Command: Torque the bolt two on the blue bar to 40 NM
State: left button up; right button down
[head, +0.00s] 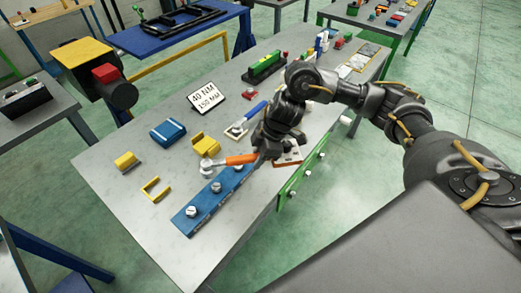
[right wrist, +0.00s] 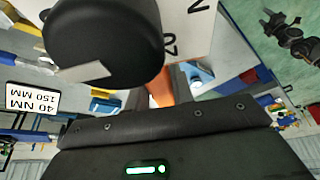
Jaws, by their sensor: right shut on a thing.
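The blue bar (head: 207,206) lies near the front edge of the grey table, with silver bolts along it. One bolt (head: 191,211) is near its left end and another (head: 216,187) is near its middle. My right gripper (head: 262,152) is shut on the orange handle of a torque wrench (head: 240,159). The wrench's silver head (head: 207,166) is left of the gripper, just beyond the middle bolt in the picture; I cannot tell whether it touches anything. The orange handle (right wrist: 160,90) also shows in the right wrist view. My left gripper is not in view.
A sign (head: 206,95) reading 40 NM, 150 MM stands behind. A blue-handled wrench (head: 246,119), yellow blocks (head: 205,145), a blue case (head: 168,132) and a brown plate (head: 291,157) lie nearby. A green bar (head: 301,176) with bolts runs along the table's right edge.

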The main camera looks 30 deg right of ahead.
jog(key=shift+s+d+f, duration=0.1)
jog(key=shift+d+f, duration=0.1)
jog(key=shift+d, duration=0.2)
jog(key=shift+r+p, duration=0.1)
jog(key=shift+p, duration=0.55)
jog(key=shift+f+b, duration=1.8)
jog(key=shift+f, duration=1.6)
jog(key=shift+p, duration=1.05)
jog(key=shift+f+b, duration=0.3)
jog(key=shift+f, duration=0.45)
